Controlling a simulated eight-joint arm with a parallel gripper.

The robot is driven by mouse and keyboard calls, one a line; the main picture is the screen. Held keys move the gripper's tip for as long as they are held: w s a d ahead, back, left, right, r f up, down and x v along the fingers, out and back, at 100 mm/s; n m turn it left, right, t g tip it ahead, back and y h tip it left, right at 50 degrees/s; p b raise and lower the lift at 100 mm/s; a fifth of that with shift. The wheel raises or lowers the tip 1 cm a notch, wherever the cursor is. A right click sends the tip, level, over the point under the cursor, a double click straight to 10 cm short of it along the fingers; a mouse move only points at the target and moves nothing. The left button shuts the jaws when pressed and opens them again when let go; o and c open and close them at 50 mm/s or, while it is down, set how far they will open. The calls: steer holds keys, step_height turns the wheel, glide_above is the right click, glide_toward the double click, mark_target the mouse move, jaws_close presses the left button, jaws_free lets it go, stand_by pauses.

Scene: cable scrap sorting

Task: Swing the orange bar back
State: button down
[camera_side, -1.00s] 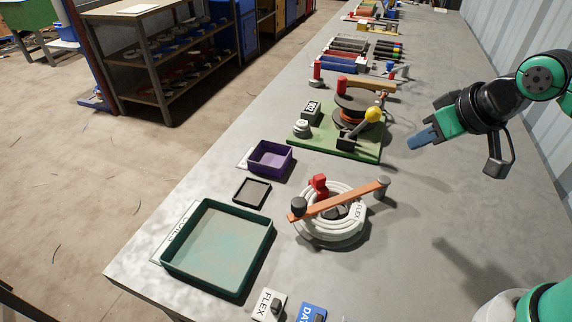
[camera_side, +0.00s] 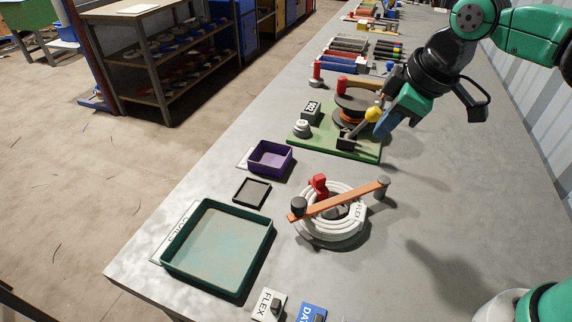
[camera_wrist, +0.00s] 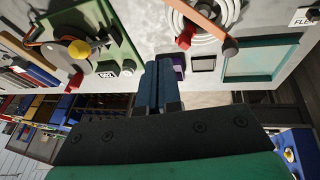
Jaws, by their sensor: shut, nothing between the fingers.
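The orange bar (camera_side: 335,202) lies across the top of a white cable coil (camera_side: 330,234), running between a dark post (camera_side: 298,207) at its left end and another dark post (camera_side: 382,187) at its right end. A red block (camera_side: 319,184) stands behind the bar at the coil. The bar also shows at the top of the wrist view (camera_wrist: 208,18). My gripper (camera_side: 381,132) is shut and empty, above the right edge of the green board, behind the bar and apart from it. Its blue fingers (camera_wrist: 159,88) point toward the bench in the wrist view.
A green board (camera_side: 345,150) carries a reel and a yellow-knobbed lever (camera_side: 372,114) close to my gripper. A purple bin (camera_side: 270,158), a small black tray (camera_side: 252,192) and a green tray (camera_side: 177,268) stand to the left. The bench right of the coil is clear.

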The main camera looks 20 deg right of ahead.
steer(key=w+a+f+n+g, duration=0.2)
steer(key=a+n, duration=0.4)
steer(key=n, duration=0.1)
steer(key=w+a+f+n+g, duration=0.1)
steer(key=w+a+n+g, duration=0.2)
steer(key=a+n, duration=0.4)
steer(key=shift+h, duration=0.4)
steer(key=shift+s+d+f, duration=0.1)
steer(key=shift+s+f, duration=0.05)
steer(key=shift+f, duration=1.65)
steer(key=shift+s+d+f, duration=0.1)
steer(key=shift+f, duration=1.65)
steer(key=shift+s+f, duration=0.1)
steer(key=shift+f, duration=0.25)
steer(key=s, duration=0.4)
steer(key=s+d, duration=0.1)
steer(key=s, duration=0.3)
steer(key=s+d, duration=0.1)
steer(key=s, duration=0.2)
steer(key=shift+s+d+r, duration=0.1)
steer(key=shift+s+d, duration=0.05)
steer(key=shift+s, duration=0.25)
steer(key=shift+s+d, duration=0.8)
steer(key=shift+s, duration=0.25)
